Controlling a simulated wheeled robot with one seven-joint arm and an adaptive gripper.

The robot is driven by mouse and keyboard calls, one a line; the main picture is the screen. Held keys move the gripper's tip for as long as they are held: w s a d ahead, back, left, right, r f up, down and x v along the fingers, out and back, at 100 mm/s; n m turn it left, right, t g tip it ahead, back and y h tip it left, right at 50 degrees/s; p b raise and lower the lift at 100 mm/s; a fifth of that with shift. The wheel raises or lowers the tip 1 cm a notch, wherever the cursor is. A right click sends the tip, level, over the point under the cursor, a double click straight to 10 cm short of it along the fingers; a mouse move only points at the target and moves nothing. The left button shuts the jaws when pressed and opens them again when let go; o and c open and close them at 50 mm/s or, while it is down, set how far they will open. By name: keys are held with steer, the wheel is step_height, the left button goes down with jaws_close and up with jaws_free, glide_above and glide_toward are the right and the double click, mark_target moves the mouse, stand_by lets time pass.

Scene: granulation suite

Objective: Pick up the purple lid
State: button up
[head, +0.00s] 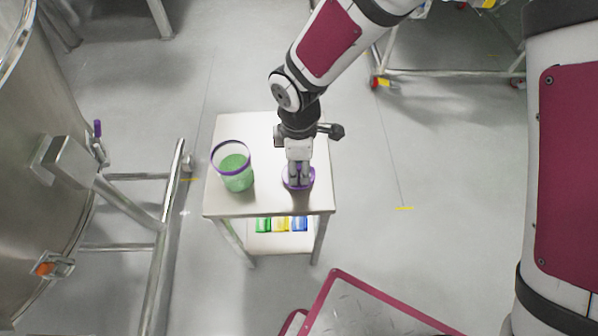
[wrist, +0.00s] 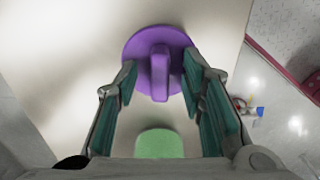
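The purple lid (wrist: 137,45) lies flat on the small table, with a raised bar handle (wrist: 160,72) across its middle. In the head view the lid (head: 311,182) is mostly hidden under my gripper (head: 298,184), near the table's right side. My gripper is open in the wrist view (wrist: 160,90), with one finger on each side of the handle. A gap shows between the fingers and the handle. I cannot tell how far the fingertips are above the lid.
A clear container with a purple rim and green contents (head: 236,172) stands on the small table (head: 230,203), left of my gripper. Green, yellow and blue boxes (head: 281,224) sit on the lower shelf. A large steel vessel (head: 45,180) with pipe framing is at left.

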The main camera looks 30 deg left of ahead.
jaws_close()
steer(key=shift+r, duration=0.1)
